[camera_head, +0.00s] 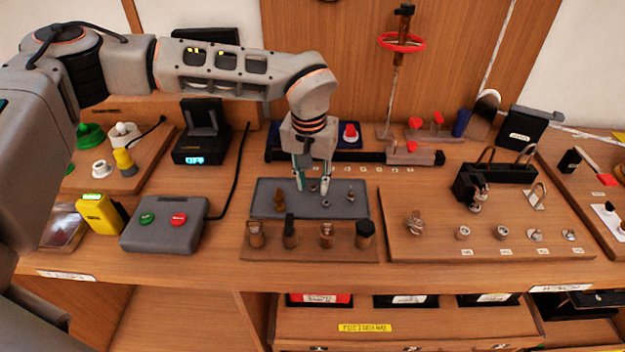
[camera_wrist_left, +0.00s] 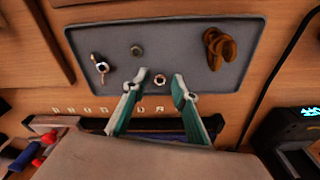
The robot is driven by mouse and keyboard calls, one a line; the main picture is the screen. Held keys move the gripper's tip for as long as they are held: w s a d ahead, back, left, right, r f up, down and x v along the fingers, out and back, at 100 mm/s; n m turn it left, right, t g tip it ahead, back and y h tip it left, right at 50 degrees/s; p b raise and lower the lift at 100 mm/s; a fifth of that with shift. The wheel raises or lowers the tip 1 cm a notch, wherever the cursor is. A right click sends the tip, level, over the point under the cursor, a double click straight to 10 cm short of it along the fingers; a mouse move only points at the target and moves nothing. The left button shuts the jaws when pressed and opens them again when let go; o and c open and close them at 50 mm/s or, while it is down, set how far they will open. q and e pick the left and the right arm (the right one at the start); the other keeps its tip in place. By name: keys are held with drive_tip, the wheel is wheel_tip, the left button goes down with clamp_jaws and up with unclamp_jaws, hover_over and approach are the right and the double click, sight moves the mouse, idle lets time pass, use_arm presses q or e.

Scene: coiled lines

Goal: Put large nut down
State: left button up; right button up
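My left gripper (camera_head: 313,186) hangs over the grey tray (camera_head: 262,187) with its fingers apart and pointing down. In the left wrist view the open fingertips (camera_wrist_left: 161,78) have a small ring-shaped metal nut (camera_wrist_left: 159,79) between them, with gaps on both sides. It appears to lie on the tray. A second, darker nut (camera_wrist_left: 137,50) lies apart, nearer the tray's front; it also shows in the head view (camera_head: 327,204). I cannot tell surely which is the large nut. A wing-shaped metal part (camera_head: 350,197) and a brown part (camera_head: 279,201) also lie on the tray. My right gripper is not in view.
A wooden block with several upright pieces (camera_head: 309,254) stands in front of the tray. A grey button box (camera_head: 163,238) is at left, and a wooden board with metal parts (camera_head: 425,244) at right. A dark bar (camera_head: 365,157) runs behind the tray.

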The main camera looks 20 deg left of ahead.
use_arm(q)
drive_tip(key=shift+r, duration=0.1)
wheel_tip(320, 180, up, 12)
drive_tip(key=s, duration=0.1)
drive_tip(key=shift+s+p, duration=0.25)
drive_tip(key=shift+p, duration=0.05)
idle(0.3)
drive_tip(key=shift+s, duration=0.1)
idle(0.3)
